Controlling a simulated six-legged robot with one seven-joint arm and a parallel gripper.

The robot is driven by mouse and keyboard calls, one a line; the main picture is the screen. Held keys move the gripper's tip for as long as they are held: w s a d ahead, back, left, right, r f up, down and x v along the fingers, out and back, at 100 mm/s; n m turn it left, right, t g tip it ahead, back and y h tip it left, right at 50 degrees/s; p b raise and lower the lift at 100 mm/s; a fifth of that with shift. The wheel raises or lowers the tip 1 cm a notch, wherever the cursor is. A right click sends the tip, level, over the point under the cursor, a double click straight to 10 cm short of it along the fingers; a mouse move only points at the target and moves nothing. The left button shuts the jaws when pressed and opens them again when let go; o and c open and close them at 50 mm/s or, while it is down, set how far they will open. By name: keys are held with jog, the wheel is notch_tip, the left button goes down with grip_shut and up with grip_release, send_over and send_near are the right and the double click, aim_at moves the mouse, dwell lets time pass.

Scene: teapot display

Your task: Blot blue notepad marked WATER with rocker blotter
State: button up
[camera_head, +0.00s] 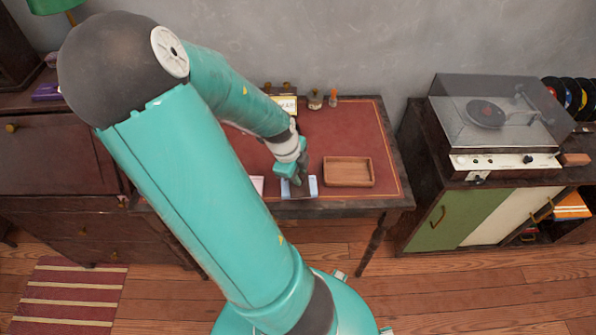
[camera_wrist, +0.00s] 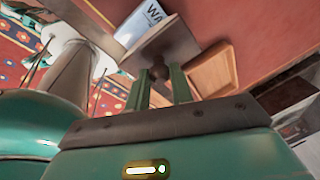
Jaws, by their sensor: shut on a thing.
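My gripper (camera_head: 297,180) is over the front part of the desk. In the wrist view my gripper (camera_wrist: 160,76) has its two green fingers shut on the dark round knob of the rocker blotter (camera_wrist: 170,45). The blotter's brown-grey body lies beyond the fingertips and covers part of the blue notepad (camera_wrist: 138,22), where the letters "WA" show. In the head view the pale blue notepad (camera_head: 313,184) shows just right of my gripper, partly hidden. I cannot tell whether the blotter touches the notepad.
An empty wooden tray (camera_head: 348,172) lies on the red desk top (camera_head: 350,125) right of the notepad. A pinkish pad (camera_head: 258,184) lies to the left, partly behind my arm. A sign (camera_head: 285,104) and small bottles (camera_head: 315,99) stand at the back. A record player (camera_head: 497,120) stands far right.

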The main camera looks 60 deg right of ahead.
jog(key=shift+d, duration=0.1)
jog(key=shift+w+d+f+g+y, duration=0.1)
jog(key=shift+w+d+g+y, duration=0.4)
jog(key=shift+y, duration=0.5)
jog(key=shift+d, duration=0.15)
jog(key=shift+w+d+n+g+y, duration=0.3)
jog(key=shift+d+g+y, duration=0.3)
jog(key=shift+y, duration=0.4)
jog(key=shift+s+a+t+h, duration=0.45)
jog(key=shift+a+h, duration=0.25)
jog(key=shift+h, duration=0.3)
jog(key=shift+s+a+t+h, duration=0.35)
jog(key=shift+a+t+h, duration=0.35)
jog(key=shift+h, duration=0.3)
